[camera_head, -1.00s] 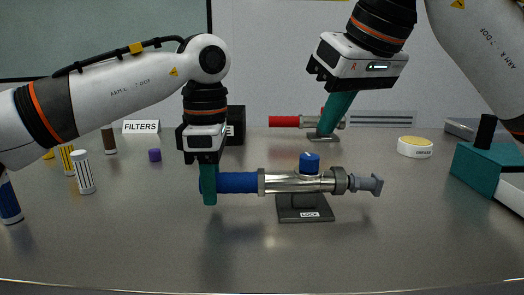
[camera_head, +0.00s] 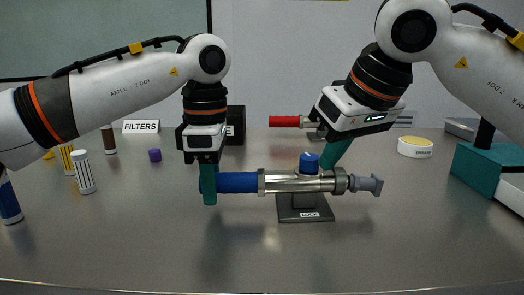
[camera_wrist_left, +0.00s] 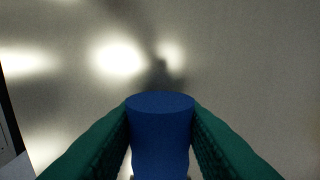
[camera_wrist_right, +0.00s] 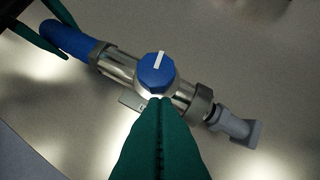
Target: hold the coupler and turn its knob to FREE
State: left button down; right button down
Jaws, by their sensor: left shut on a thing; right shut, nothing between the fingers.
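The coupler (camera_head: 284,182) is a metal cylinder with a blue grip on its left end and a grey fitting on its right. It lies level over a dark stand (camera_head: 305,212) labelled LOCK. My left gripper (camera_head: 209,190) is shut on the blue grip (camera_head: 238,182); the left wrist view shows the grip (camera_wrist_left: 160,135) between the green fingers. The blue knob (camera_head: 309,163) sits on top of the coupler; its white pointer line shows on the knob in the right wrist view (camera_wrist_right: 156,70). My right gripper (camera_wrist_right: 160,105) is shut and empty, its tips close beside the knob. Contact cannot be told.
A red-handled coupler (camera_head: 285,121) stands behind my right gripper. A yellow-white round container (camera_head: 415,147) and a teal box (camera_head: 485,172) are at the right. Several filters (camera_head: 83,172) stand at the left. The front of the table is clear.

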jog(key=shift+f, duration=0.2)
jog(key=shift+w+a, duration=0.2)
jog(key=shift+w, duration=0.05)
dwell(0.7)
pick_arm(q)
jog(key=shift+s+d, duration=0.1)
pick_arm(e)
jog(key=shift+s+a, duration=0.1)
jog(key=shift+a, duration=0.2)
dwell(0.4)
jog(key=shift+s+d, duration=0.1)
jog(key=shift+s, duration=0.05)
jog(key=shift+s+d+r, duration=0.1)
jog(key=shift+s, duration=0.1)
jog(key=shift+r, duration=2.95)
jog(key=shift+d, duration=0.1)
pick_arm(q)
jog(key=c, duration=0.9)
grip_release()
jog(key=shift+c, duration=0.2)
